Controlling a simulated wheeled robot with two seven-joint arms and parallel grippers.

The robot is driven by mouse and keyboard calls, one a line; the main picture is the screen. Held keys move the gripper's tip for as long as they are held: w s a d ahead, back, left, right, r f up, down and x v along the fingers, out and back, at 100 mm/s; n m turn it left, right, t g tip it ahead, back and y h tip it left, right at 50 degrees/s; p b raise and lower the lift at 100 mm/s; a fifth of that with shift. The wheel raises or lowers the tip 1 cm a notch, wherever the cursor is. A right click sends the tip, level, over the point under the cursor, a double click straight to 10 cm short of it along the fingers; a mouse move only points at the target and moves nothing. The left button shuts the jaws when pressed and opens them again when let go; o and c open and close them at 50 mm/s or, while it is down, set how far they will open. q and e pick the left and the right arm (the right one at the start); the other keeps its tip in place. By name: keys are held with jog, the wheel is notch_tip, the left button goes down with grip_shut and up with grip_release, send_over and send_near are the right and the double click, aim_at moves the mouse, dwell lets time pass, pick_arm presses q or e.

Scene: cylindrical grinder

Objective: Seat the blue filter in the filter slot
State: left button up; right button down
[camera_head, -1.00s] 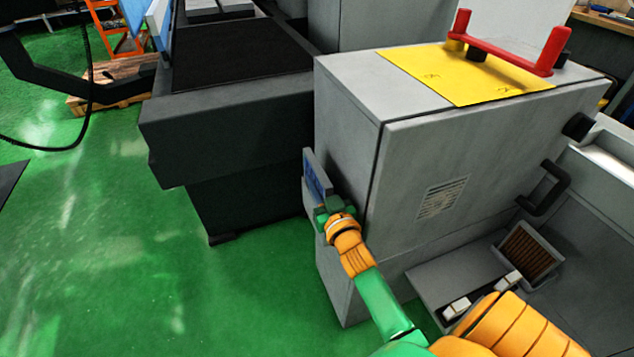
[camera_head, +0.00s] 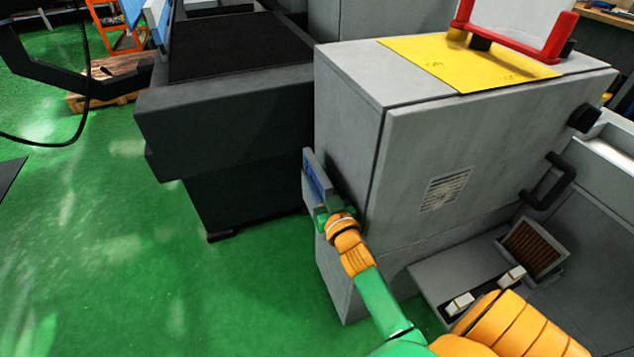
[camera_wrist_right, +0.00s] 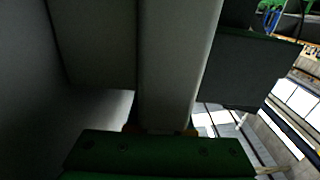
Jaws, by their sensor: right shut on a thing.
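The blue filter (camera_head: 317,178), a flat panel with a blue face and grey edge, stands upright at the left side of the grey cabinet (camera_head: 345,130). My right gripper (camera_head: 328,208) is shut on its lower near end. In the right wrist view a pale grey slab (camera_wrist_right: 178,65), apparently the filter's edge, rises from behind my green gripper (camera_wrist_right: 160,150). The filter slot is not clearly visible; the filter and gripper cover part of the cabinet's side. I cannot tell whether the filter touches the cabinet. My left gripper is out of view.
A dark machine bed (camera_head: 230,110) stands left of the cabinet, with a narrow gap between. A brown ribbed filter (camera_head: 533,247) in a grey frame leans at the lower right near two small white blocks. A red handle (camera_head: 510,40) tops the cabinet. Green floor is open at left.

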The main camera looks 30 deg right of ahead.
jog(key=shift+f, duration=0.35)
jog(key=c, duration=0.7)
grip_release()
jog(key=v, duration=0.7)
jog(key=shift+s, duration=0.1)
